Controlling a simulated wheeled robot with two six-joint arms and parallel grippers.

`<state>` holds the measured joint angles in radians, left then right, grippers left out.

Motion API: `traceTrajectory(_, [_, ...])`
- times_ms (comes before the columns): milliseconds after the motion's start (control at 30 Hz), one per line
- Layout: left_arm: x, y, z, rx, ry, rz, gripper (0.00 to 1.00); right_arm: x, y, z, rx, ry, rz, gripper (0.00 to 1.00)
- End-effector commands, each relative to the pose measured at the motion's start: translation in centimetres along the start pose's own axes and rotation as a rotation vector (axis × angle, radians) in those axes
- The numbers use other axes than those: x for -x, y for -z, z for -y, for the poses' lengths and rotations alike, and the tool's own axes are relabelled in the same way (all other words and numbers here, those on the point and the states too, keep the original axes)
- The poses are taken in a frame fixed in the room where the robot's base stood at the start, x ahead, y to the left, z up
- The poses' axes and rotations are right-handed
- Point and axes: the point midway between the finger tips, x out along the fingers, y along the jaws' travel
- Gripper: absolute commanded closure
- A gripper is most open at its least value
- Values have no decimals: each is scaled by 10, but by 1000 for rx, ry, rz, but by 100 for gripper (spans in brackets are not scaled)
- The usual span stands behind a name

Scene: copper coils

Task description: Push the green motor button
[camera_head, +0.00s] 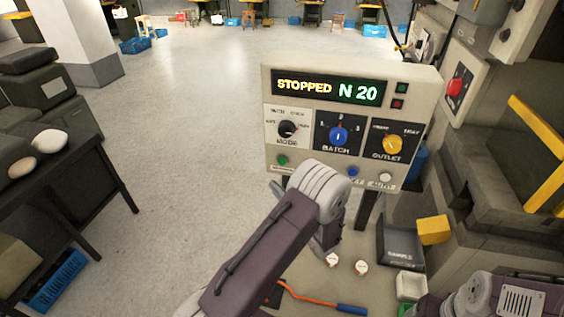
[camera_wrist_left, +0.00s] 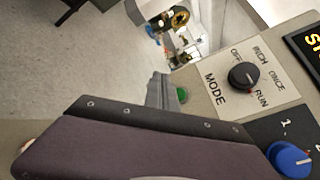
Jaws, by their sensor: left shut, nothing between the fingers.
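The green button (camera_head: 283,160) is at the lower left of the beige control panel (camera_head: 350,75). It also shows in the left wrist view (camera_wrist_left: 182,95), partly hidden beside a grey fingertip. My left gripper (camera_head: 278,187) is shut and empty, its tips just below and left of the button in the head view. In the left wrist view the shut fingers (camera_wrist_left: 160,90) are right beside the button; I cannot tell whether they touch it. The display reads STOPPED N 20. My right gripper is not in view; only part of my right arm shows at the lower right.
The panel carries a black mode knob (camera_head: 287,129), a blue batch knob (camera_head: 338,136), a yellow outlet knob (camera_head: 392,145) and lower blue and white buttons. A dark sample tray (camera_head: 401,256) and an orange-and-blue tool (camera_head: 318,299) lie below.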

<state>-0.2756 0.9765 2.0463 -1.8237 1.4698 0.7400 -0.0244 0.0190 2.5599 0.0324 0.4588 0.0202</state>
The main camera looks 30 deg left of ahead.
Motion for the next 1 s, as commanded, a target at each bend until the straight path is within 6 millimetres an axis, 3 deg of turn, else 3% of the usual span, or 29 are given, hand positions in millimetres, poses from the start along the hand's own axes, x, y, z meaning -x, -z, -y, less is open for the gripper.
traceTrajectory(400, [-40, 29, 28, 3, -1, 2, 100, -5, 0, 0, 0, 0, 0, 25])
traceTrajectory(600, [-55, 40, 37, 2, -1, 2, 100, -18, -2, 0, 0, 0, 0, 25])
traceTrajectory(1000, [-59, 42, 43, 0, -1, 0, 100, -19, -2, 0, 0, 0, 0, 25])
